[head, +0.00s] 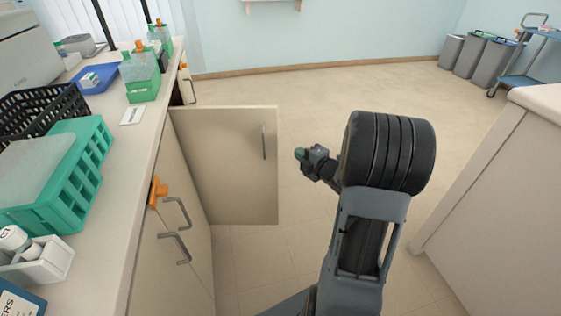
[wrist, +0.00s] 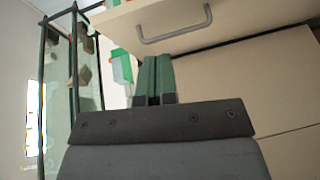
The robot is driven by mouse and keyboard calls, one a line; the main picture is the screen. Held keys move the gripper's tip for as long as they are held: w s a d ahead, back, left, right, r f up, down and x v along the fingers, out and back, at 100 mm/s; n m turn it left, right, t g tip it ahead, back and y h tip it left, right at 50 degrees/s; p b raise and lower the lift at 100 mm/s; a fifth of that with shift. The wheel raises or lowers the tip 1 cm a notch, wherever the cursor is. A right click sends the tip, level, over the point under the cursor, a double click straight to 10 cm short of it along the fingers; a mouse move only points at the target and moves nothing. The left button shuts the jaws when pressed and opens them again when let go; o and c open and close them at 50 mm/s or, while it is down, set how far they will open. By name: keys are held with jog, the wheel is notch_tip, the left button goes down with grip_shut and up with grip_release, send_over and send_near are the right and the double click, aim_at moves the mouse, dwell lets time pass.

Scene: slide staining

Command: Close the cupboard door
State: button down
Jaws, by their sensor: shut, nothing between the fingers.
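The cupboard door (head: 228,165) is a beige panel standing wide open, swung out from the cabinet under the left counter into the aisle. Its grey handle (head: 264,142) is near the free edge. My gripper (head: 299,154) is shut and empty, to the right of the door's free edge in the head view, apart from the handle. In the wrist view my gripper's green fingers (wrist: 154,78) are together. Beige panels and a grey bar handle (wrist: 174,32) show beyond them; I cannot tell which door that handle belongs to.
The left counter (head: 139,150) holds a teal rack (head: 62,190), a black basket (head: 45,108) and green-bottomed bottles (head: 141,75). Closed cabinet fronts have handles (head: 177,213) below the counter. Another counter (head: 500,175) stands at right. Bins (head: 470,55) stand far back; the middle floor is clear.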

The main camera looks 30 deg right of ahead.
notch_tip(320, 180, down, 3)
jog(key=s+n+y+b, duration=0.1)
jog(key=n+y, duration=0.1)
jog(key=b, duration=0.3)
send_near(274, 139)
jog(key=w+a+f, duration=0.1)
jog(key=w+a, duration=0.2)
jog(key=w, duration=0.1)
jog(key=shift+w+d+t+y, duration=0.2)
jog(key=shift+w+d, duration=0.05)
jog(key=shift+w, duration=0.3)
jog(key=shift+w+d+t+y, duration=0.2)
jog(key=shift+w, duration=0.35)
